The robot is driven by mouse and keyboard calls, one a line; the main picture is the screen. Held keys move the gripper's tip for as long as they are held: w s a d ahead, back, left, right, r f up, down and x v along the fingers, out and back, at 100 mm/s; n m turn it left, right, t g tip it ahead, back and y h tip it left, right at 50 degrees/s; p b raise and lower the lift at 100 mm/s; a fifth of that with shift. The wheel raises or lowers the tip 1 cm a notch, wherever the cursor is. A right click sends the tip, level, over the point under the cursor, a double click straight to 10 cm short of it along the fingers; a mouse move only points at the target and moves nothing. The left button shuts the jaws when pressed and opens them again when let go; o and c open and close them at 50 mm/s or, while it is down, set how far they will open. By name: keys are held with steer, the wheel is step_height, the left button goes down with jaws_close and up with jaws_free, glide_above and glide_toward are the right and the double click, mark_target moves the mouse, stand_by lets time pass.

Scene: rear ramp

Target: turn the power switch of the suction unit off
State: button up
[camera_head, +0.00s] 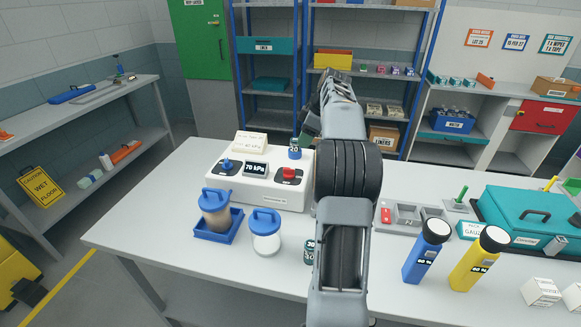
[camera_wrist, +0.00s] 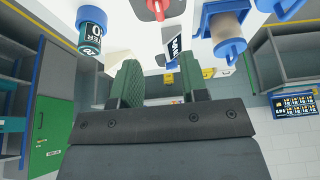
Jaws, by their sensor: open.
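The suction unit (camera_head: 262,194) is a white box on the table, left of my arm in the head view. Its front has a blue knob (camera_head: 226,165) at left, a display (camera_head: 255,169) reading 70 kPa, and a red knob (camera_head: 289,174) on a dark plate at right. I cannot read which control is the power switch, or its setting. The wrist view shows the red knob (camera_wrist: 157,8) at the top edge, apart from my fingers. My gripper (camera_wrist: 163,82) is open with nothing between its green fingers. In the head view, my arm mostly hides it.
A small blue-capped bottle (camera_head: 295,149) stands at the unit's back right. A jar in a blue tray (camera_head: 219,229) and a blue-lidded jar (camera_head: 265,238) stand in front. Blue (camera_head: 424,258) and yellow (camera_head: 474,266) bottles and a teal case (camera_head: 520,216) are at right.

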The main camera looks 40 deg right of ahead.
mark_target(290, 168)
steer(key=x, duration=1.3)
steer(key=shift+w+f+p, duration=0.15)
steer(key=shift+p, duration=0.25)
steer(key=shift+c, duration=0.4)
jaws_close()
